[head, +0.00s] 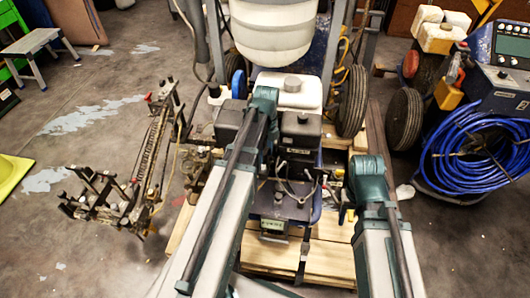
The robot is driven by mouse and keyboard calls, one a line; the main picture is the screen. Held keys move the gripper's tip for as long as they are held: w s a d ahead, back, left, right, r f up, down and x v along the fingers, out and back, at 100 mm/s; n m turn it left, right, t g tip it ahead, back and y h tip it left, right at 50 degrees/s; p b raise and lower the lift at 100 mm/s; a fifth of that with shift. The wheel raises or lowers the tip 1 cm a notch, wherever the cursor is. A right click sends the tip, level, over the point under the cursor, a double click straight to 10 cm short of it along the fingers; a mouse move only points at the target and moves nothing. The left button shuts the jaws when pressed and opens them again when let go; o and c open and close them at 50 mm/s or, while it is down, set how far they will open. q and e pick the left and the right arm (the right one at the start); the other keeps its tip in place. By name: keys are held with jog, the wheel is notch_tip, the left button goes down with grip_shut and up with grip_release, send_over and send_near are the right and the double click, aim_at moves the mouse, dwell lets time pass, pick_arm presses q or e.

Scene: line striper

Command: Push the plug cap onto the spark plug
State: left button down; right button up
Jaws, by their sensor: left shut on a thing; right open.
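The engine (300,130) of the line striper stands in the middle of the head view, with a white tank (291,90) behind it. My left arm reaches over its left side, and my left gripper (281,178) is low at the engine's front, shut on what seems to be the plug cap. The cap is too small and too covered to make out clearly. A dark lead (296,190) curves near it. The spark plug cannot be made out, so I cannot tell whether cap and plug touch. My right gripper (329,186) is open, to the right of the lead.
The machine stands on a wooden pallet (270,255). A dark wheel (352,100) is behind right. A metal frame part (150,150) stands at left. Open floor lies further left.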

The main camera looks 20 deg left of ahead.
pick_arm(q)
jog(key=shift+f+b, duration=0.4)
jog(key=shift+f, duration=0.05)
dwell(0.5)
jog(key=shift+r, duration=0.15)
jog(key=shift+r+p, duration=0.45)
jog(key=shift+p, duration=0.15)
jog(key=shift+f+b, duration=0.6)
jog(key=shift+f, duration=0.05)
dwell(1.2)
jog(key=shift+r, duration=0.3)
jog(key=shift+r+p, duration=0.35)
jog(key=shift+p, duration=0.25)
